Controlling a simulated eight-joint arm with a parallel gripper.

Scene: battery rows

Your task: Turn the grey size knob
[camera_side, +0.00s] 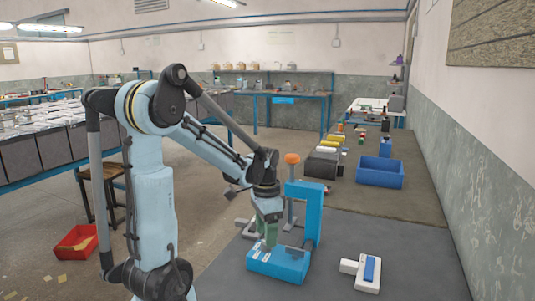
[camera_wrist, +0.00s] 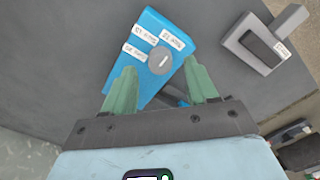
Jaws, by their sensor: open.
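The grey size knob (camera_wrist: 160,62) is a round dial with a pale slanted mark, set in the top of a blue device (camera_wrist: 150,28) with white labels around it. In the side view the blue device (camera_side: 278,268) stands on the dark mat, and the knob cannot be made out. My gripper (camera_wrist: 160,65) has green fingers spread wide apart. In the wrist view the knob shows between the fingertips, with clear gaps on both sides. In the side view my gripper (camera_side: 268,238) points down just above the device; contact cannot be told.
A blue upright frame (camera_side: 312,212) and a post with an orange top (camera_side: 292,158) stand close behind my gripper. A white device with a blue pad (camera_side: 368,272) lies to the right. A blue bin (camera_side: 380,173) is farther back. The mat between the devices is clear.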

